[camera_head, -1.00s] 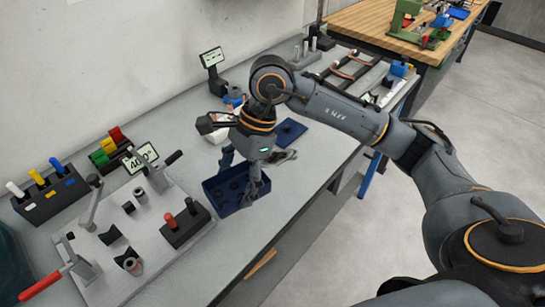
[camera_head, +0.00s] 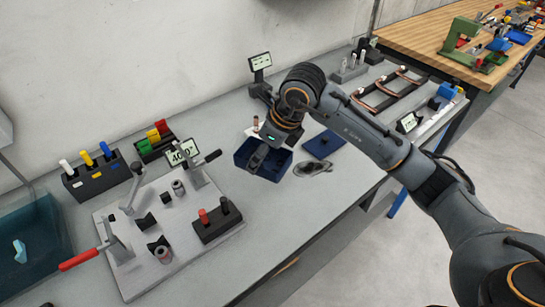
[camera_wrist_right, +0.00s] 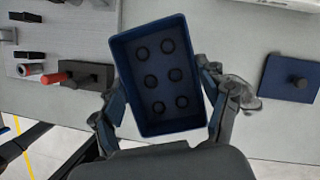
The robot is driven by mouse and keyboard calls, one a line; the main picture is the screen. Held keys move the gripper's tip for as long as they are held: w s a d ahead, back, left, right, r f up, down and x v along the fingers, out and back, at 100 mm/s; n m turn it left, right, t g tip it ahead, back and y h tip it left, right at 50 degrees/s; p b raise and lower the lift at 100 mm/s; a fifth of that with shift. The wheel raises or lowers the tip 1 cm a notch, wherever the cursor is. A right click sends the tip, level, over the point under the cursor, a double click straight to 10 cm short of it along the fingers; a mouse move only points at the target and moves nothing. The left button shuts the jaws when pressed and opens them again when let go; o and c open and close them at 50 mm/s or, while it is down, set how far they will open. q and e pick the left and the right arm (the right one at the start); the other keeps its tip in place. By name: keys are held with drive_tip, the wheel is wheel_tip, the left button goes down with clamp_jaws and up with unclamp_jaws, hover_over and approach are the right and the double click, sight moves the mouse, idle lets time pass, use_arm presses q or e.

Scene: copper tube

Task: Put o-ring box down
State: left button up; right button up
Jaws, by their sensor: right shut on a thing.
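The o-ring box is an open blue tray; it shows in the head view (camera_head: 243,160) and in the right wrist view (camera_wrist_right: 148,33). Several black o-rings (camera_wrist_right: 151,81) lie in rows on its floor. My right gripper (camera_wrist_right: 162,108) is shut on the box, with one finger against each side wall. In the head view the gripper (camera_head: 264,152) comes down over the box and hides part of its inside. The box is level, at or just above the grey bench; I cannot tell whether it touches. My left gripper is not in view.
A fixture plate (camera_head: 125,262) with clamps and a red-handled block (camera_head: 217,222) stands at the left. A small display (camera_head: 260,63) stands behind. The front bench strip is clear.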

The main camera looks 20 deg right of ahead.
drive_tip(key=w+d+f, duration=0.1)
drive_tip(key=f, duration=0.1)
drive_tip(key=w+f+p, duration=0.1)
drive_tip(key=w+f, duration=0.1)
drive_tip(key=w+d+f, duration=0.1)
drive_tip(key=w+f, duration=0.1)
drive_tip(key=shift+w+d+f+p, duration=0.15)
drive_tip(key=shift+w+d+p, duration=0.1)
drive_tip(key=shift+d+p, duration=0.1)
wheel_tip(320, 180, down, 3)
drive_tip(key=shift+p, duration=0.9)
drive_tip(key=shift+f, duration=0.25)
drive_tip(key=o, duration=1.2)
drive_tip(key=shift+c, duration=0.2)
drive_tip(key=shift+r, duration=0.25)
drive_tip(key=b+v, duration=0.3)
drive_tip(key=v, duration=0.8)
drive_tip(key=shift+s+r+b, duration=0.15)
drive_tip(key=shift+r+b, duration=0.15)
drive_tip(key=shift+r, duration=0.05)
